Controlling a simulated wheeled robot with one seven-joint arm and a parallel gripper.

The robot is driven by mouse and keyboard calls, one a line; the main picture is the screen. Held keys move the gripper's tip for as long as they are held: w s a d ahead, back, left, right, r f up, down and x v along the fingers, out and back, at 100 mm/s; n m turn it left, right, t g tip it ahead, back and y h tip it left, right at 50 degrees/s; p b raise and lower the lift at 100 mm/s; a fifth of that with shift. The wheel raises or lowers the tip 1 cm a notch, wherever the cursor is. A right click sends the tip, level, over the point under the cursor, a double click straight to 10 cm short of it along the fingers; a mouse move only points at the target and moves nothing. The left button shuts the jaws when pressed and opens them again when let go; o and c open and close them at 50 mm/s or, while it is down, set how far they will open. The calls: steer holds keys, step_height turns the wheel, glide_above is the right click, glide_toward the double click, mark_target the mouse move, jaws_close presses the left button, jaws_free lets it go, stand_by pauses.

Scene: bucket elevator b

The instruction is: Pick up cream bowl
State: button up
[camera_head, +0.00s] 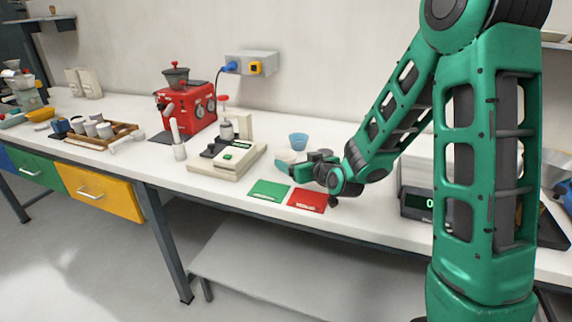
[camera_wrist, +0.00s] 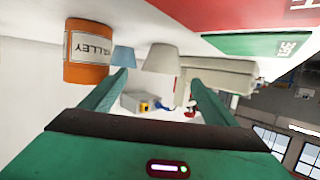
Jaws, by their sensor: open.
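The cream bowl (camera_wrist: 162,57) appears in the wrist view between my fingertips and beyond them; it looks upside down because that view is inverted. In the head view the cream bowl (camera_head: 286,155) is a pale shape on the bench, partly hidden behind my gripper (camera_head: 288,167). My gripper, also in the wrist view (camera_wrist: 160,76), is open and empty, low over the bench, with its fingers pointing toward the bowl. I see no contact with the bowl.
A blue bowl (camera_head: 298,141) stands close by the cream one. An orange labelled can (camera_wrist: 88,56) is beside them in the wrist view. Green (camera_head: 269,189) and red (camera_head: 307,200) cards lie at the front edge. A cream scale-like device (camera_head: 227,160) stands left.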

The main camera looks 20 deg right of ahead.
mark_target(282, 153)
steer(key=shift+x, duration=2.85)
steer(key=shift+a+r, duration=0.15)
steer(key=shift+a, duration=0.05)
steer(key=shift+c, duration=0.5)
steer(key=c, duration=1.1)
